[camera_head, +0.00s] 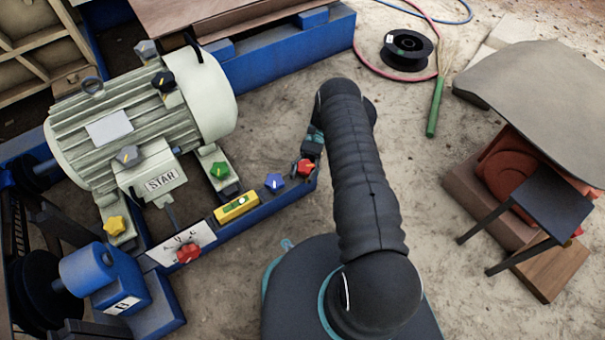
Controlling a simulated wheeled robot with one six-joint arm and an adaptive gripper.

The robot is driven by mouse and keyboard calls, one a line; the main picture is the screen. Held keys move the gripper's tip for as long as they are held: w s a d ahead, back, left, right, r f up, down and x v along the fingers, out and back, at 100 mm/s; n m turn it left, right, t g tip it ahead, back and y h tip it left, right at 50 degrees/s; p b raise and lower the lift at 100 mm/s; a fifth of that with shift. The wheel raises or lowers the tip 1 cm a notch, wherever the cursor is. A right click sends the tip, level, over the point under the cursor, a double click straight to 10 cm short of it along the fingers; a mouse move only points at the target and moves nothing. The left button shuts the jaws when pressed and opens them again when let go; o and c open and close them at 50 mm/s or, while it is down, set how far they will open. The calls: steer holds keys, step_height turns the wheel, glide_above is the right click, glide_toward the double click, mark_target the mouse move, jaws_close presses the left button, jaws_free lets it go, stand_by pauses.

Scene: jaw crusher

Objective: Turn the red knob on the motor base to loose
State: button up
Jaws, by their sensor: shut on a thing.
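A grey-green motor (130,125) is mounted on a blue base (262,208). A red knob (306,169) with a small yellow mark is at the right end of the base. My gripper (308,160) comes down from above right and is shut on this knob; its fingers are small and partly hidden by my arm. A second red knob (187,253) is on a white panel (180,243) with lettering, nearer the front, and my gripper is well away from it.
A blue knob (274,181), a yellow level (236,206) and a green knob (219,170) lie left of my gripper. A yellow knob (115,225) is farther left. A cable reel (406,49) and a green-handled brush (436,105) lie on open sandy ground.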

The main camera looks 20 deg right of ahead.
steer(key=o, duration=0.9)
steer(key=shift+d, duration=0.15)
